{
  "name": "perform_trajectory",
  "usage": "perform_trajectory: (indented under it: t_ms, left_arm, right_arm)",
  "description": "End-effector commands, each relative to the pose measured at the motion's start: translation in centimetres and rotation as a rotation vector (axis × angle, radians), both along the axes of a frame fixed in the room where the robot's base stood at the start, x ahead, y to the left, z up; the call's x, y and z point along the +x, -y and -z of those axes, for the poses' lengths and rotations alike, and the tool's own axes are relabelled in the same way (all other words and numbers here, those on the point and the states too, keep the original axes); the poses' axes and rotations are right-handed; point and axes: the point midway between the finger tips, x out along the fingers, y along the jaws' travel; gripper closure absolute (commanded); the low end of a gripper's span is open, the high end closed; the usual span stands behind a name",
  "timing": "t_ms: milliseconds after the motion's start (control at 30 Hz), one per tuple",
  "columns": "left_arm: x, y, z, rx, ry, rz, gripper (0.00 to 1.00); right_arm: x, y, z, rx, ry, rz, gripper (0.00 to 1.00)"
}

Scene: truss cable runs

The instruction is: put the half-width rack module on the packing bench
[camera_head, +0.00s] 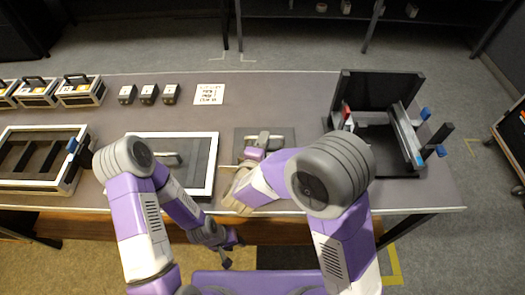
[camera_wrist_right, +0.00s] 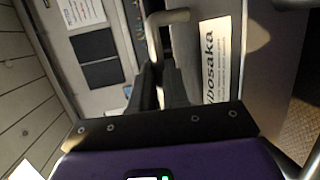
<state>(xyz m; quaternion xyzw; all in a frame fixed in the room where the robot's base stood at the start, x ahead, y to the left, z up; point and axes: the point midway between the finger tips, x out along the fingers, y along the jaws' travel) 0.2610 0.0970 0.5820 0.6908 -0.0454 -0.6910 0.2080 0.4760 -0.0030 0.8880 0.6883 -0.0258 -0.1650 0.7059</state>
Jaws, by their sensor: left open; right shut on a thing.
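My right gripper (camera_head: 250,158) is over the near middle of a long grey bench (camera_head: 310,90), largely hidden by its own arm. In the right wrist view, its dark fingers (camera_wrist_right: 162,85) are shut on a grey bar handle (camera_wrist_right: 168,18). The handle appears to belong to a pale module (camera_wrist_right: 215,70) with a white lettered label, probably the half-width rack module. In the head view a grey handle piece (camera_head: 264,139) shows beside that gripper; I cannot tell whether the module touches the surface. My left gripper (camera_head: 227,256) is open and empty in front of the bench edge.
A dark open case (camera_head: 375,90) with blue latches stands at the right. White-framed trays (camera_head: 212,150) lie left of my right gripper. Small black boxes (camera_head: 149,94), a printed sheet (camera_head: 209,94) and handled cases (camera_head: 80,92) line the back. Bench between sheet and case is clear.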

Motion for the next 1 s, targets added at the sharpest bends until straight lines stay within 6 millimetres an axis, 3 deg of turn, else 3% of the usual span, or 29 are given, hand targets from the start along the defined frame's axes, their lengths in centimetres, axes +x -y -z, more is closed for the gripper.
perform_trajectory:
  t_ms: [233, 600, 633, 767, 1000]
  left_arm:
    - [0.0, 0.0, 2.2, 0.0, 0.0, 0.0, 0.57]
    - [0.0, 0.0, 2.1, 0.0, 0.0, 0.0, 0.57]
    - [0.0, 0.0, 2.1, 0.0, 0.0, 0.0, 0.57]
    - [0.0, 0.0, 2.1, 0.0, 0.0, 0.0, 0.57]
    - [0.0, 0.0, 2.1, 0.0, 0.0, 0.0, 0.57]
  right_arm:
    - [0.0, 0.0, 3.9, 0.0, 0.001, 0.0, 1.0]
    - [0.0, 0.0, 4.0, 0.0, 0.003, 0.0, 1.0]
    - [0.0, 0.0, 4.2, 0.001, -0.002, 0.0, 0.83]
    - [0.0, 0.0, 4.2, 0.001, -0.002, 0.0, 0.63]
    - [0.0, 0.0, 4.2, 0.001, -0.002, 0.0, 0.6]
